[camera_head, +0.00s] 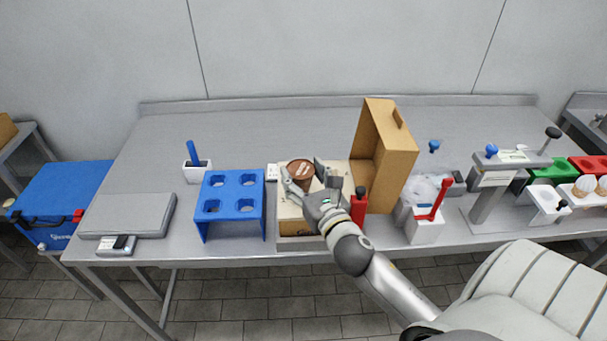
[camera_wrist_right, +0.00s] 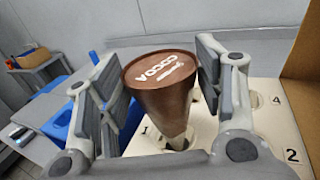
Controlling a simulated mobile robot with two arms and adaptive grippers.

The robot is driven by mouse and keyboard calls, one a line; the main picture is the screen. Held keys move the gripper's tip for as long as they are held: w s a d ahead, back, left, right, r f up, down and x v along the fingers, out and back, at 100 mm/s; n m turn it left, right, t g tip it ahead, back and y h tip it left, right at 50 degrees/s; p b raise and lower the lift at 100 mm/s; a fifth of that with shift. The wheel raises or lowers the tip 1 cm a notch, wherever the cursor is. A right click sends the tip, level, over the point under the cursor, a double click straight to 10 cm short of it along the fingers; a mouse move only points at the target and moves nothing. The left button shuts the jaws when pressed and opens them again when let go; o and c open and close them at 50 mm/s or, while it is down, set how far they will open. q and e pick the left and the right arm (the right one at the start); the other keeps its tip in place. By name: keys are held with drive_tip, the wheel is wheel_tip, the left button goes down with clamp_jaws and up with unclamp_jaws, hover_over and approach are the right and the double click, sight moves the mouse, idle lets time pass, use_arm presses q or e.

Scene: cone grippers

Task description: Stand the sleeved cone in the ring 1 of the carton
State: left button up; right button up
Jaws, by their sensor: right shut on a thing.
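The sleeved cone (camera_head: 300,170) is brown with a flat round top; the wrist view shows the cone (camera_wrist_right: 163,90) with "COCOA" lettering on top. My right gripper (camera_head: 307,184) is shut on it, with fingers on both sides in the wrist view (camera_wrist_right: 160,85). The cone is near upright, point down. The carton (camera_head: 297,229) has a white top plate with numbered rings, which the wrist view also shows (camera_wrist_right: 265,143). The cone's lower end is at the ring beside the number 1; I cannot tell how deep it sits. My left gripper is not in view.
The carton's tall brown lid (camera_head: 396,165) stands open at the right. A blue holed rack (camera_head: 233,193) stands left of the carton. The back of the table is clear.

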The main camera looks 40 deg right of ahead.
sight(305, 191)
drive_tip(key=shift+f+b, duration=1.55)
drive_tip(key=shift+f, duration=0.5)
drive_tip(key=o, duration=1.1)
wheel_tip(305, 191, up, 10)
idle(0.4)
